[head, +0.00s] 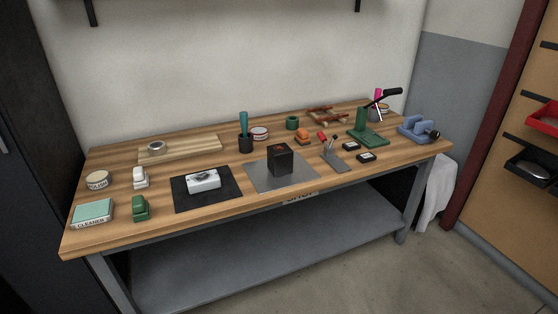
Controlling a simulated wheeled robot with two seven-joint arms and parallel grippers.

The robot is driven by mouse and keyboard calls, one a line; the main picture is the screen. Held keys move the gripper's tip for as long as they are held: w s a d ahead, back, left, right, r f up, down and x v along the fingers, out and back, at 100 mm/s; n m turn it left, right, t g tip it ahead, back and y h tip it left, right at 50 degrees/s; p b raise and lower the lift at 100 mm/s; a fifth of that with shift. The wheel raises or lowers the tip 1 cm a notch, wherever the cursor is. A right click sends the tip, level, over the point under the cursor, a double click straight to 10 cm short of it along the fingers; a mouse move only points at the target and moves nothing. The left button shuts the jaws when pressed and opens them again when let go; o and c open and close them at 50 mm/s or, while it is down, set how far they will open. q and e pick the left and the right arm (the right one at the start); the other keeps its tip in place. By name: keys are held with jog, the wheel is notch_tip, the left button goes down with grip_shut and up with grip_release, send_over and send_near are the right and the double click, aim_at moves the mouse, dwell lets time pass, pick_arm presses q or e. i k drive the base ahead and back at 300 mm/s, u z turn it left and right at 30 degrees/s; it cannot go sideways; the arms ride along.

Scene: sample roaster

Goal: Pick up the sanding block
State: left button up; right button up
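No thing on the workbench (225,212) can be made out for certain as the sanding block. Three small blocks have a raised, handle-like top: a green one (140,208) near the front left, a white one (140,177) behind it, and an orange one (302,135) towards the back right of centre. They are too small to tell which is the sanding block. Neither of my grippers is in view.
A black mat (182,201) with a white device and a grey plate (258,178) with a dark box fill the middle. A cleaner box (93,212) sits front left. A green press (366,130) and blue vise (415,128) stand at right. Floor in front is clear.

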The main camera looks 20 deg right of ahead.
aim_at(302, 137)
jog(key=z, duration=0.65)
jog(key=k, duration=0.9)
jog(key=z, duration=2.1)
jog(key=i, duration=0.35)
jog(key=u, duration=0.65)
jog(key=i, duration=2.1)
jog(key=u, duration=1.75)
jog(key=i, duration=1)
jog(key=u, duration=1.1)
